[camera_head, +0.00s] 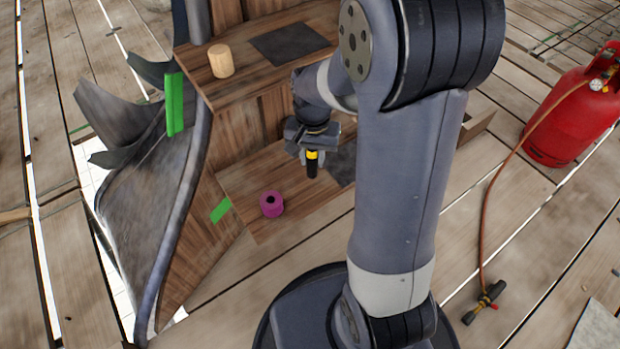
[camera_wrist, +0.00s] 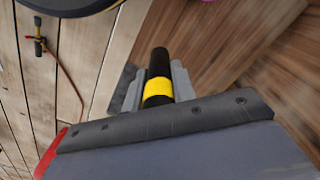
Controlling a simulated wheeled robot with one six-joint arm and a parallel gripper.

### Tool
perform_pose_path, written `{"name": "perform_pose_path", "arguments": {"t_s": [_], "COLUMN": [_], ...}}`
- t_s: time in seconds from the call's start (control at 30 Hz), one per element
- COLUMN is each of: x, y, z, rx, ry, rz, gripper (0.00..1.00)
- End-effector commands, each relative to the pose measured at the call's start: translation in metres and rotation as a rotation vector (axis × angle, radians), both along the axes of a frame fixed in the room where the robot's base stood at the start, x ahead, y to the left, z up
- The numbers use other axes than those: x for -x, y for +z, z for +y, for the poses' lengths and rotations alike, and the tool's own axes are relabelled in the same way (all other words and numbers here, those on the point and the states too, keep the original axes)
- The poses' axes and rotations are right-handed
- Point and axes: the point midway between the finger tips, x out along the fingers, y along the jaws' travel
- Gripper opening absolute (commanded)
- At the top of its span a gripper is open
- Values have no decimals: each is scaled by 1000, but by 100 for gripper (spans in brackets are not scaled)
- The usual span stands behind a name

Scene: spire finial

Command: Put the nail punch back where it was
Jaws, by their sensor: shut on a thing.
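The nail punch (camera_head: 312,165) is a short black rod with a yellow band. My gripper (camera_head: 312,152) is shut on it and holds it roughly upright over the lower wooden shelf (camera_head: 240,185). In the wrist view the nail punch (camera_wrist: 159,88) sits between the two grey fingers. A dark square patch (camera_head: 342,163) on the lower shelf lies just right of the punch, partly hidden by my arm. I cannot tell whether the punch touches the shelf.
A magenta roll (camera_head: 272,205) is on the lower shelf, left of my gripper. A wooden cylinder (camera_head: 221,61) and a dark square patch (camera_head: 290,42) are on the upper shelf. A red gas cylinder (camera_head: 570,118) with a hose and torch (camera_head: 485,302) stands right.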

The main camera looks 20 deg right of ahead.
Motion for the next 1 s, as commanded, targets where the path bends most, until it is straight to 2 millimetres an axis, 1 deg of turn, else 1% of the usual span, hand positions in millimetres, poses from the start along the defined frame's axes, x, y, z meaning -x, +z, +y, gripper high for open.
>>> {"name": "perform_pose_path", "arguments": {"t_s": [0.03,0.1,0.2,0.37,0.5,0.57,0.63,0.83,0.97,1.0], "x": [0,0,0,0,0,0,0,0,0,0], "y": [-15,-26,-36,-46,-66,-73,-76,-74,-78,-77], "z": [0,0,0,0,0,0,0,0,0,0], "rx": [0,0,-1,-1,-1,-1,-1,0,-1,-1], "ry": [0,0,0,-1,-1,-1,-1,-1,-1,-1], "rz": [2,3,2,0,2,2,0,-1,0,0], "gripper": [0,0,0,0,0,0,0,0,0,28]}}
